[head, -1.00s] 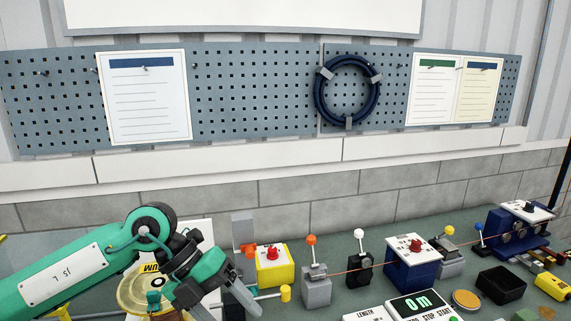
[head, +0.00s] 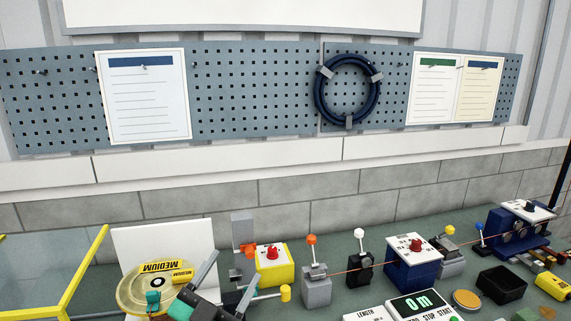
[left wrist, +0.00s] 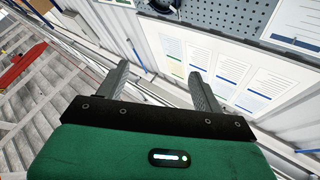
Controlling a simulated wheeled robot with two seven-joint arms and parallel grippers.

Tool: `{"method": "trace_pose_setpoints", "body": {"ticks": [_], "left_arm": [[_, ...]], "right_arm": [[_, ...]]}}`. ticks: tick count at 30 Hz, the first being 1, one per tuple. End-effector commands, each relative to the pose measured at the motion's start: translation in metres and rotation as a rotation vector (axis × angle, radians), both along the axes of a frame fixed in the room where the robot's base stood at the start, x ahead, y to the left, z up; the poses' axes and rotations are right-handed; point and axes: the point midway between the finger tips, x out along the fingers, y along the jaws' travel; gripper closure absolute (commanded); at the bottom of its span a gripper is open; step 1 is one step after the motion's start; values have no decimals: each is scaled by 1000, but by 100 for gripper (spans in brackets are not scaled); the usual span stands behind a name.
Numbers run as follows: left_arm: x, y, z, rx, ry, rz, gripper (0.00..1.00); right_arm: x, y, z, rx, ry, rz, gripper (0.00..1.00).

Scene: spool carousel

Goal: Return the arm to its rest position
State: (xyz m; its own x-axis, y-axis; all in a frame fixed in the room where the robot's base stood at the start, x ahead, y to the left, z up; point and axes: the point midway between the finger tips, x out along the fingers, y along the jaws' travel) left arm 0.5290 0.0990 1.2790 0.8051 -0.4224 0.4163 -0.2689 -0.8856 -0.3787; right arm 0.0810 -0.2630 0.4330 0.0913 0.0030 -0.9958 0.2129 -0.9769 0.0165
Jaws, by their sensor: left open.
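My left gripper (head: 226,285) shows at the bottom left of the head view, its two grey fingers apart, in front of the spool carousel's yellow spool marked MEDIUM (head: 150,287). In the left wrist view the open fingers (left wrist: 160,88) have nothing between them; beyond them are wall sheets and floor. Most of my left arm is out of the head view. My right gripper is in neither view.
Right of the gripper stand a yellow box with a red knob (head: 273,265), a grey lever post (head: 316,288), a black lever post (head: 360,270) and a blue box (head: 412,268). A copper-coloured wire runs between them. A yellow-edged clear panel (head: 85,270) is at left.

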Motion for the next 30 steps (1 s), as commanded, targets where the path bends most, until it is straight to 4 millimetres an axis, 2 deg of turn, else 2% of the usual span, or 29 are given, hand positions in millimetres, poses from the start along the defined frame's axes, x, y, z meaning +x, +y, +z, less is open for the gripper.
{"method": "trace_pose_setpoints", "body": {"ticks": [1, 5, 8, 12, 15, 18, 21, 27, 30], "left_arm": [[2, 15, -25, -25, 107, 66, 32], [-3, 51, -91, -52, 388, 225, 32], [-21, 75, -147, -48, 619, 323, 32], [-69, 102, -223, -17, 951, 423, 32], [-110, 114, -264, 15, 1160, 459, 32], [-149, 121, -294, 47, 1333, 476, 32], [-185, 126, -314, 76, 1478, 477, 32], [-255, 131, -341, 133, 1734, 457, 32], [-244, 129, -367, 140, 1738, 458, 32]], "right_arm": [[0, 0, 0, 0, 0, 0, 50], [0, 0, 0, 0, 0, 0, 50], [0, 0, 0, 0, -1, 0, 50], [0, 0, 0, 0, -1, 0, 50], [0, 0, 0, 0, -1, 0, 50], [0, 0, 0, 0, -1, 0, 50], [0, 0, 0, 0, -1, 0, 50], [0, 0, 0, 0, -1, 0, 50], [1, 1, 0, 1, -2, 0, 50]]}}
